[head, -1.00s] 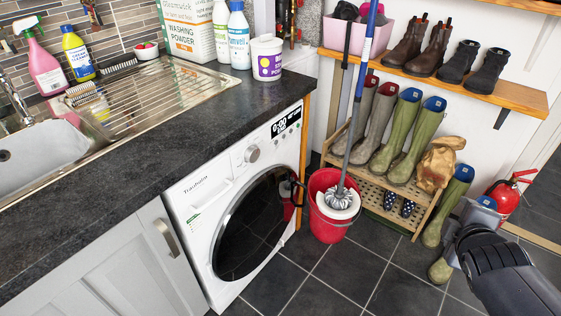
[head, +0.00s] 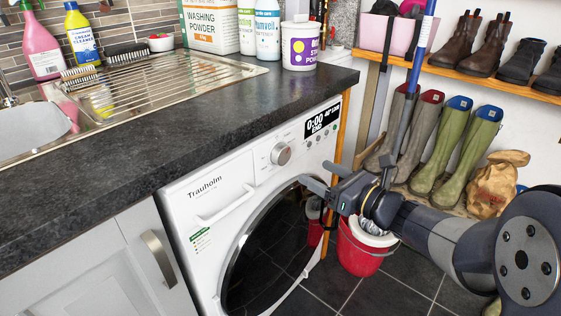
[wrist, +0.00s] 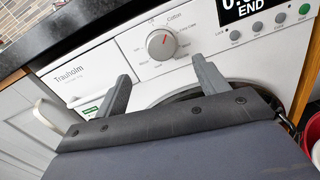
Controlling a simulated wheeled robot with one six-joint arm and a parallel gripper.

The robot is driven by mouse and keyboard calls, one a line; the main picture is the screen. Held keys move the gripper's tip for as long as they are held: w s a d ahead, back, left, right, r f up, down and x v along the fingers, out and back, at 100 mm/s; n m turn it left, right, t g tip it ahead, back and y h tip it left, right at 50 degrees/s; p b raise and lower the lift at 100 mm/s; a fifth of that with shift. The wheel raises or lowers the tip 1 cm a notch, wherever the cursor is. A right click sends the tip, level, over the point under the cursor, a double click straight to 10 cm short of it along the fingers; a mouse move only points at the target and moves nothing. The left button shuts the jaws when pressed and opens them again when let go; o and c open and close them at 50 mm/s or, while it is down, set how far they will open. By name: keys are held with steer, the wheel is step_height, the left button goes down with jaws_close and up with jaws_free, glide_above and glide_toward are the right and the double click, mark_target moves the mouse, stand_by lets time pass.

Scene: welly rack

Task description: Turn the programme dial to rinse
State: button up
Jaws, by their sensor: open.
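The programme dial (head: 281,154) is a round silver-grey knob on the white front panel of the washing machine (head: 205,250). In the wrist view the dial (wrist: 161,44) has a red pointer mark, tilted a little right of straight up, with small printed labels around it; "Cotton" is readable above right. My gripper (head: 318,192) is in front of the machine, below and right of the dial in the head view. In the wrist view its two fingers (wrist: 163,88) are spread apart and empty, below the dial and not touching it.
The display (head: 323,122) reads "0:00 END". The dark worktop (head: 150,150) overhangs above the panel. The round black door (head: 270,245) is below the dial. A red bucket (head: 360,255) stands right of the machine, near my arm, with wellies (head: 445,150) behind.

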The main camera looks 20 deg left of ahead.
mark_target(285, 154)
steer(key=b+x, duration=0.1)
steer(key=x, duration=0.9)
steer(key=shift+c, duration=0.3)
steer(key=c, duration=0.9)
